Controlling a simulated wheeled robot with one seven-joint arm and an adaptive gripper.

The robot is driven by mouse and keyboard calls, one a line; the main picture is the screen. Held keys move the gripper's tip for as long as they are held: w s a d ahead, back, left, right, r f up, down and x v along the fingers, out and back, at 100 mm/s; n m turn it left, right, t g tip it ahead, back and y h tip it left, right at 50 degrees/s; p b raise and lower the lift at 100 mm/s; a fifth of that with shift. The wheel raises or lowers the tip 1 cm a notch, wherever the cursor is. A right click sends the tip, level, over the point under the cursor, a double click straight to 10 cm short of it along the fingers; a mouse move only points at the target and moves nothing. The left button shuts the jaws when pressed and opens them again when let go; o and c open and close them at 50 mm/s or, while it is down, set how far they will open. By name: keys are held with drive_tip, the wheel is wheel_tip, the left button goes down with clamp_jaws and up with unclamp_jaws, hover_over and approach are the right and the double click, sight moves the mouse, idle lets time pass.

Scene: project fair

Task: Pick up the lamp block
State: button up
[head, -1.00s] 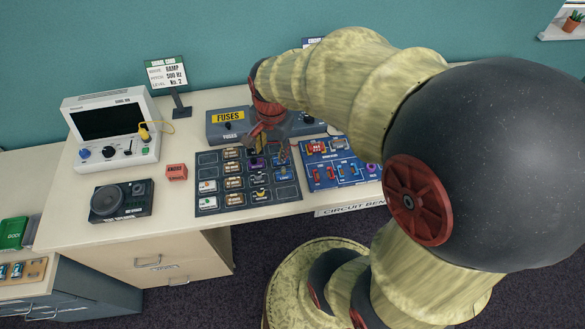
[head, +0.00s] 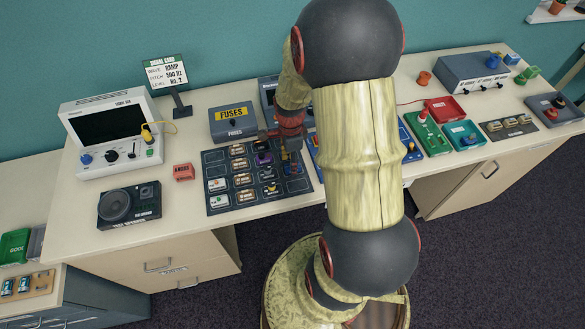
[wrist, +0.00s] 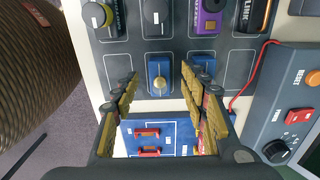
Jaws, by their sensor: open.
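My gripper (wrist: 159,82) is open, with one finger on each side of the block and nothing held.
Several other blocks stand in rows on the mat, including a purple one (wrist: 208,18). A blue circuit board (wrist: 180,130) lies close by, under my gripper's base in the wrist view. The fuses box (head: 234,122) stands behind the mat, and a red block (head: 183,172) lies left of it.

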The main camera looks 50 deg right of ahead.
drive_tip(key=shift+f, duration=0.95)
drive_tip(key=shift+c, duration=0.4)
clamp_jaws()
